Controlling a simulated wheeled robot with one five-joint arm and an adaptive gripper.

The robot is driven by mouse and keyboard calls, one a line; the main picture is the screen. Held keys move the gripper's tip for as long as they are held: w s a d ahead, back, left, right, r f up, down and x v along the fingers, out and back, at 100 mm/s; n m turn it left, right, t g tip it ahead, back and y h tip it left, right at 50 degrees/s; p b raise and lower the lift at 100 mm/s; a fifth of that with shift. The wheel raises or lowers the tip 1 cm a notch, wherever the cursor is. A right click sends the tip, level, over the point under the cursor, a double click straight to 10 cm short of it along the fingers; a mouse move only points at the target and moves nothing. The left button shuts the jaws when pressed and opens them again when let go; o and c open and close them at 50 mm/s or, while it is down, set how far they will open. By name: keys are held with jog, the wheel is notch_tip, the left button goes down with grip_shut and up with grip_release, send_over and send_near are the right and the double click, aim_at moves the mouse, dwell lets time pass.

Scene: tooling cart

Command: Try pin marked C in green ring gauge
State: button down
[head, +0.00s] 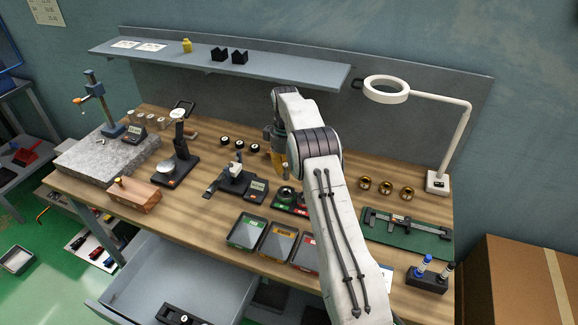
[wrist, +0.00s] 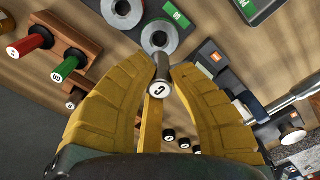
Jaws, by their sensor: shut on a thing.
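My gripper (wrist: 160,82), with yellow fingers, is shut on the pin marked C (wrist: 162,90). The pin's marked end faces the wrist camera. In the head view my gripper (head: 279,160) is above the middle of the bench. The ring gauge beside the green label, the green ring gauge (wrist: 160,33), lies just beyond the pin in the wrist view. The pin's far end overlaps its near edge there; I cannot tell whether they touch. A second grey ring gauge (wrist: 122,10) is beside it. In the head view the green ring gauge (head: 285,191) is left of my arm.
A micrometer on a stand (head: 237,180) is to the left. A wooden rack (wrist: 64,42) with red and green handled gauges is close by in the wrist view. Coloured trays (head: 247,231) line the front edge.

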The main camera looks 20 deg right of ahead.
aim_at(286, 180)
jog(key=shift+f+b, duration=1.7)
jog(key=shift+f, duration=1.05)
jog(key=shift+f+b, duration=0.55)
jog(key=shift+f, duration=0.9)
dwell(3.8)
